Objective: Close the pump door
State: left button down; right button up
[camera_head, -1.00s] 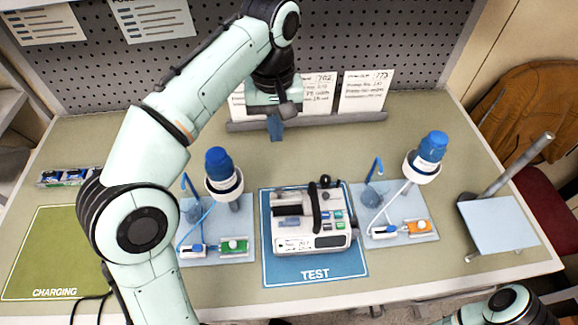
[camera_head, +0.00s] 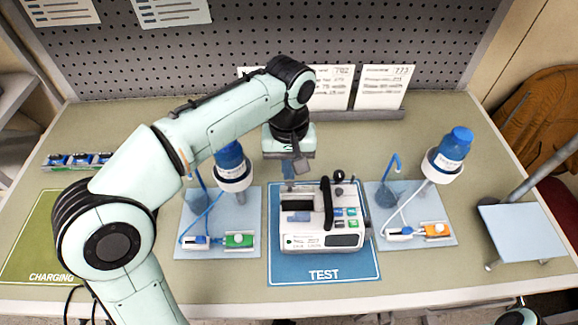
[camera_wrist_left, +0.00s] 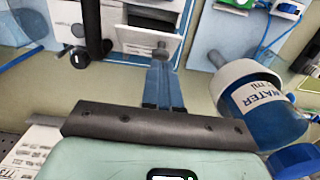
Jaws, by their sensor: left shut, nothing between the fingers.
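The infusion pump (camera_head: 345,240) stands on the blue TEST mat (camera_head: 290,268). It has a black handle, coloured buttons and a dark opening at its upper left. A pale panel that looks like its door (camera_head: 296,191) stands at the rear left of that opening; how far open it is, I cannot tell. My left gripper (camera_head: 289,176) is shut and empty just behind this panel. In the left wrist view, the blue fingers (camera_wrist_left: 160,70) are together and point at the white panel (camera_wrist_left: 138,38), which has a small knob. Whether they touch it is unclear. My right gripper is out of view.
A blue-capped bottle (camera_head: 232,160) on a stand is close left of my left gripper; another bottle (camera_head: 453,148) stands right of the pump. Printed cards (camera_head: 382,88) stand on a rack behind. The green CHARGING mat (camera_head: 35,235) is bare at the left.

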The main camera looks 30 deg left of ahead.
aim_at(289, 193)
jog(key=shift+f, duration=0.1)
pick_arm(q)
jog(key=shift+s+d+t+b, duration=0.2)
jog(key=shift+s+t+b, duration=0.15)
jog(key=shift+b, duration=0.25)
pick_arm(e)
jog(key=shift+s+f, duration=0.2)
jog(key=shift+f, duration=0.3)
pick_arm(q)
jog(key=shift+f+y, duration=0.1)
jog(key=shift+y, duration=0.2)
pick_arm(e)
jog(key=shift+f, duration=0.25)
